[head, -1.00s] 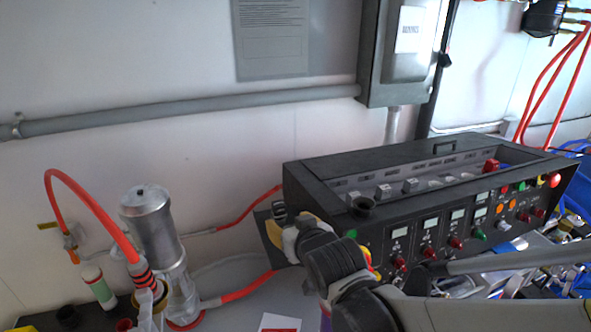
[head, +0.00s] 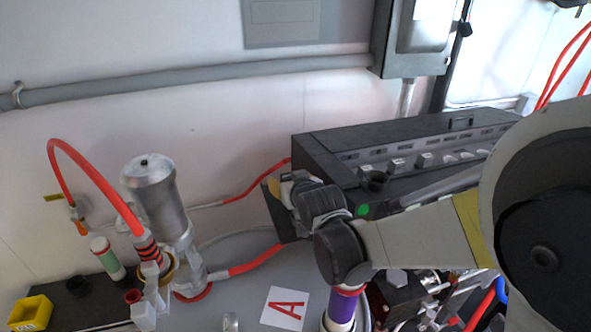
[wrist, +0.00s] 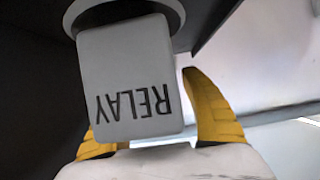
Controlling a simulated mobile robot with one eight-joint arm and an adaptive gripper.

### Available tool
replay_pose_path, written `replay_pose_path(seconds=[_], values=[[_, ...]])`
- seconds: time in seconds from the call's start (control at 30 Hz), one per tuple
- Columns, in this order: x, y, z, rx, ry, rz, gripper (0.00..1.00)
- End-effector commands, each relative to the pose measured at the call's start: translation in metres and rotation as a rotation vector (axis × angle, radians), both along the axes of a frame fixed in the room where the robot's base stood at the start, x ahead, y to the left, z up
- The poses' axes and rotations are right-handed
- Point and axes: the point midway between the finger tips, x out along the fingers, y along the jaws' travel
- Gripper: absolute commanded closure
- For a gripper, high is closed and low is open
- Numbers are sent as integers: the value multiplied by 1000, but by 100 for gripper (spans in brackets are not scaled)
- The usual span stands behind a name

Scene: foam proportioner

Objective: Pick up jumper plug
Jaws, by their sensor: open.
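My gripper (head: 274,188) is at the left end of the black console (head: 330,143) in the head view. In the wrist view, its yellow fingers stand apart on either side of a light grey block (wrist: 130,85) marked RELAY, whose lettering is upside down. The block adjoins a round grey collar (wrist: 178,12) on a dark surface. The right finger shows a gap from the block; the left finger is mostly hidden behind it. I cannot tell whether this block is the jumper plug, and no other part is labelled as one.
A silver cylinder (head: 150,195) with red hoses stands left of the gripper. A yellow box (head: 32,312) is at the lower left. A card with a red A (head: 286,309) lies on the grey tabletop. A purple-banded cylinder (head: 342,305) stands below my arm.

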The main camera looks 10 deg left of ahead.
Motion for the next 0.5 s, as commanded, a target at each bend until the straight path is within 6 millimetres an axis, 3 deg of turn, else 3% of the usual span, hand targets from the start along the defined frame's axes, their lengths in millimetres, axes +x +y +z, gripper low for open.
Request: replay_pose_path(seconds=[0.2,0.23,0.4,0.5], values=[[1,0,0,0,0,0,46],[1,0,0,0,0,0,50],[1,0,0,0,0,0,100],[1,0,0,0,0,0,100]])
